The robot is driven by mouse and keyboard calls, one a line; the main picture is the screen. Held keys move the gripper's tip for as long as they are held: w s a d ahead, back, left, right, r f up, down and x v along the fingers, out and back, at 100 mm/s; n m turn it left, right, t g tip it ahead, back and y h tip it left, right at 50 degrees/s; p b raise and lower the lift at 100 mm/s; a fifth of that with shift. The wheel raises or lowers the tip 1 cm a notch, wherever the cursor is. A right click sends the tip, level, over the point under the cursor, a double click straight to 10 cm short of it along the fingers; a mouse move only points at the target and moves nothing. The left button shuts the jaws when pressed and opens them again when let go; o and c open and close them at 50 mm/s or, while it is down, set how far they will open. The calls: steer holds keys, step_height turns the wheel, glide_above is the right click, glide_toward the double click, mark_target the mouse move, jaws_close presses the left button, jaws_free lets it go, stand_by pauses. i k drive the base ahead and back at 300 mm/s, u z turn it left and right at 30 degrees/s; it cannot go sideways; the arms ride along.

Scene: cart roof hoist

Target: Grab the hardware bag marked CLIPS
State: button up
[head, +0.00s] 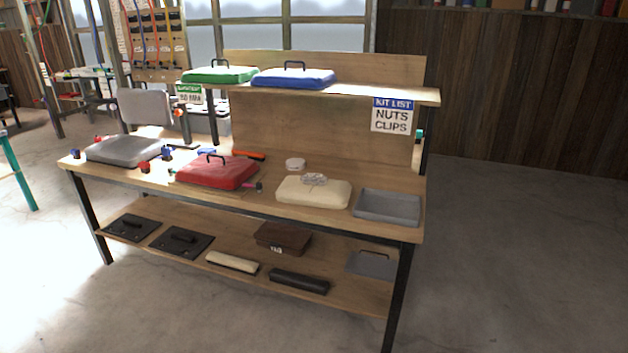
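I see no bag with a readable CLIPS marking. A kit list sign (391,115) on the bench's back panel reads NUTS and CLIPS. A cream, soft-looking bundle or cushion (313,194) lies on the benchtop, with a small pale clear object (314,179) on top of it; I cannot tell what that is. A brown box (283,238) on the lower shelf has a white label too small to read. A red lidded case (216,171), a green lid (219,74) and a blue lid (293,78) have handles; anything under them is hidden. My gripper is not in view.
The wooden workbench (200,218) has an upper shelf (390,94). A grey tray (387,206) sits at the benchtop's right end and a grey case (124,150) at the left. Dark handled plates (182,242) lie on the lower shelf. The floor (510,260) to the right is clear.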

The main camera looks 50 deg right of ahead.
mark_target(307, 179)
steer(key=u, duration=0.05)
steer(key=i, duration=0.9)
steer(key=z, duration=0.05)
